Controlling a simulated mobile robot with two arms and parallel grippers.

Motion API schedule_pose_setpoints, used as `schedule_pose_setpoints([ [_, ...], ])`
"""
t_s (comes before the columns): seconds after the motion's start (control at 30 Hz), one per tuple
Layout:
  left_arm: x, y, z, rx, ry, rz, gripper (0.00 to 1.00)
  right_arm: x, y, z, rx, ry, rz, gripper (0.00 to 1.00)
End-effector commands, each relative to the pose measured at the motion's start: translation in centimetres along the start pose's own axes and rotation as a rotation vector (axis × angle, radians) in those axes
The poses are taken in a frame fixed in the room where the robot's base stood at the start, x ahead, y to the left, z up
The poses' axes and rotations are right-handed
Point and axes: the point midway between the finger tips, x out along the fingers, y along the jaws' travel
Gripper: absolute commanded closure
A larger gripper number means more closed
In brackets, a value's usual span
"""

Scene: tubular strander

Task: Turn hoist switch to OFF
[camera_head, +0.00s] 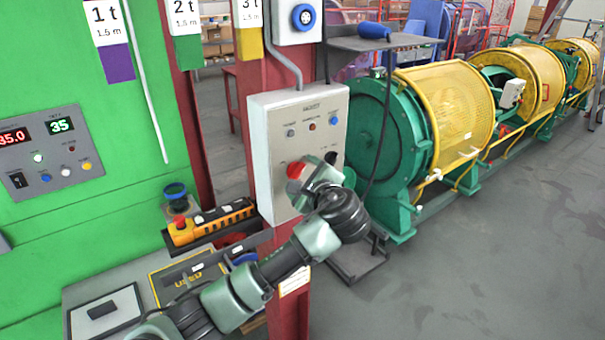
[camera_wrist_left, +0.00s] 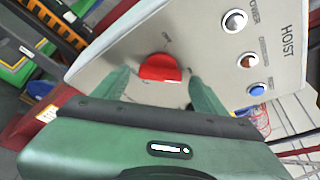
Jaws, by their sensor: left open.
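The hoist panel (camera_head: 272,130) is a light grey box on a red post, with small round indicators above a red rotary switch (camera_head: 296,169). My left gripper (camera_head: 305,182) is at the lower front of the panel, partly covering this area. In the left wrist view, the panel (camera_wrist_left: 210,62) reads HOIST and appears tilted. The red switch (camera_wrist_left: 158,67) shows between and just beyond the two green fingers of my open left gripper (camera_wrist_left: 157,84). I cannot tell whether the fingers touch it. My right gripper is not in view.
A black knob (camera_head: 331,158) is on the panel right of the red switch. An orange pendant control (camera_head: 212,222) lies on a shelf to the left. A green machine with yellow guards (camera_head: 440,115) stands at the right. The floor (camera_head: 480,260) there is clear.

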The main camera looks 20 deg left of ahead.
Motion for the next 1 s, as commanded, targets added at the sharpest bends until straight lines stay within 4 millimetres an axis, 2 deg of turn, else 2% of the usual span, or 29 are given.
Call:
schedule_pose_setpoints([
  [0.13,0.0,0.1,0.0,0.0,0.0,0.001,0.28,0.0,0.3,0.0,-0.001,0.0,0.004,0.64],
  [0.17,0.0,0.1,0.0,0.0,0.0,0.001,0.31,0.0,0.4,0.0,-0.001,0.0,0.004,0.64],
  [0.3,0.0,0.1,0.0,0.0,0.0,0.001,0.7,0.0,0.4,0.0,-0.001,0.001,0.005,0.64],
  [0.37,0.0,0.1,0.0,0.0,0.0,0.001,0.87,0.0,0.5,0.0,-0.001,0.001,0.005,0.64],
  [0.4,0.0,0.1,0.0,0.0,0.0,0.001,0.91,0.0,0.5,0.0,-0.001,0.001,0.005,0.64],
  [0.73,0.0,0.3,-0.2,-0.051,0.001,-0.018,0.9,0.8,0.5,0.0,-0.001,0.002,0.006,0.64],
  [1.0,0.1,0.6,-0.4,-0.22,0.001,-0.087,0.9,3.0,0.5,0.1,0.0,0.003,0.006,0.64],
])
